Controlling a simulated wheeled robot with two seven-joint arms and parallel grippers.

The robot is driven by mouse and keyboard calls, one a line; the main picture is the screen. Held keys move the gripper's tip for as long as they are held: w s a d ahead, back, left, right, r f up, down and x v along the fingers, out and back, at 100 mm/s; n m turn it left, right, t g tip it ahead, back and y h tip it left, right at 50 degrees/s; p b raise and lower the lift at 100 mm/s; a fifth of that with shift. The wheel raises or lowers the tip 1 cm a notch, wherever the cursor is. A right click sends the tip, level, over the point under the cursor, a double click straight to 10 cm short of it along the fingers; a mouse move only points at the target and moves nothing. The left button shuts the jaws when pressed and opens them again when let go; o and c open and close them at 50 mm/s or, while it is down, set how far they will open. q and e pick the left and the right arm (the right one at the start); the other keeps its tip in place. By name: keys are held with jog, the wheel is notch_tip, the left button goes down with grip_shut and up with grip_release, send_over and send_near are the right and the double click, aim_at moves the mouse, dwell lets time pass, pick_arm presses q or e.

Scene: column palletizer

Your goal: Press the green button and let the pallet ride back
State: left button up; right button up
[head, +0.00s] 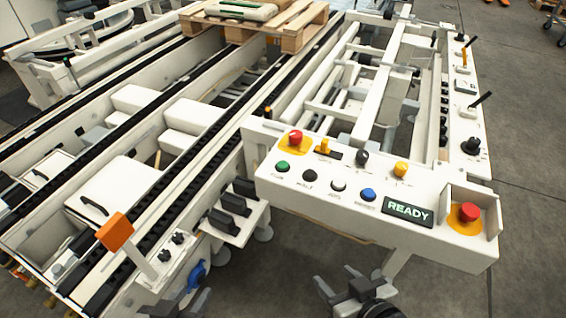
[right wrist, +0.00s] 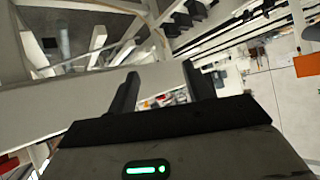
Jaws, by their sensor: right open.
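The green button (head: 282,167) sits at the left end of the front row on the white control panel (head: 330,205). The panel's display (head: 408,209) reads READY. The wooden pallet (head: 292,38) rests at the far end of the black conveyor rails, with a white and green item (head: 240,10) on it. My right gripper (head: 345,280) is open and empty, below and in front of the panel, apart from the button. Its two dark fingers also show spread in the right wrist view (right wrist: 160,90). My left gripper (head: 187,299) is at the bottom edge, partly cut off; its jaw state is unclear.
Black, white and blue buttons (head: 368,195) follow the green one. Red emergency buttons sit behind it (head: 295,138) and at the panel's right end (head: 468,212). An orange flag-like plate (head: 115,232) stands at front left. Grey floor (head: 530,200) is clear at right.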

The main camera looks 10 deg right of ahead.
grip_shut()
dwell(1.8)
